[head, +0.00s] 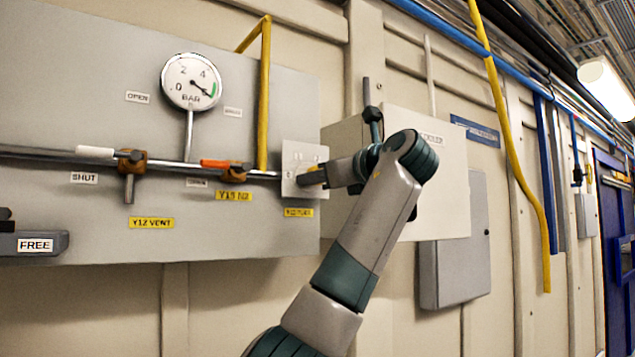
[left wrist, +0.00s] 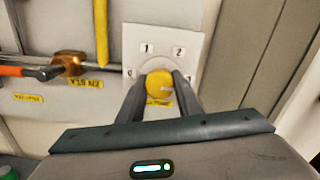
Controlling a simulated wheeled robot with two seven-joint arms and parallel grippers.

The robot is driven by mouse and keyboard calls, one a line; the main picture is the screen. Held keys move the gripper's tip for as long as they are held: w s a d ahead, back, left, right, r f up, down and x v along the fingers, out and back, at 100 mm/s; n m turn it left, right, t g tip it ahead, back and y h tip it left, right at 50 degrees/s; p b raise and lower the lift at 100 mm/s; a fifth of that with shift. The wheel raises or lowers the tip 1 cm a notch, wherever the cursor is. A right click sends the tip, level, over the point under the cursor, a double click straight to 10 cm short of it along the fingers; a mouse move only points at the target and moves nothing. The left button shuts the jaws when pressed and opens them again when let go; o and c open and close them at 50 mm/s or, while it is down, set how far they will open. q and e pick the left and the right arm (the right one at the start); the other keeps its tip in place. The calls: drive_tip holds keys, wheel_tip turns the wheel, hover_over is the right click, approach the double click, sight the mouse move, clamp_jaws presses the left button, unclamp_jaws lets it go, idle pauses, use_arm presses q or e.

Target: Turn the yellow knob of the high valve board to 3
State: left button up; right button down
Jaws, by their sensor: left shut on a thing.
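The yellow knob (left wrist: 159,84) shows in the left wrist view between the two fingers of my left gripper (left wrist: 158,92), which is shut on it. The knob sits on a white dial plate (left wrist: 190,40) with the marks 1 and 2 above it; the other marks are partly hidden, and I cannot tell where the knob points. In the head view my left gripper (head: 312,177) reaches the dial plate (head: 297,158) at the right end of the grey valve board (head: 80,90). There the gripper hides the knob. My right gripper is not in view.
A round pressure gauge (head: 191,81) stands above a pipe with a white-handled valve (head: 95,151) and an orange-handled valve (head: 215,163). A yellow pipe (head: 264,95) rises beside the dial plate. A pale box (head: 440,150) is on the wall right of the board, behind my arm.

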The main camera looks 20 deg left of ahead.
use_arm(q)
drive_tip(key=shift+f, duration=0.15)
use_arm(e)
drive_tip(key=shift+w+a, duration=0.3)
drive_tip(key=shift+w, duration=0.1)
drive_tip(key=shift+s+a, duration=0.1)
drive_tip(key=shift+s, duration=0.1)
use_arm(q)
drive_tip(key=o, duration=1)
drive_tip(key=shift+o, duration=0.2)
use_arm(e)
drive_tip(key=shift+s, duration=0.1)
use_arm(q)
drive_tip(key=shift+s+d, duration=0.1)
drive_tip(key=shift+d, duration=0.05)
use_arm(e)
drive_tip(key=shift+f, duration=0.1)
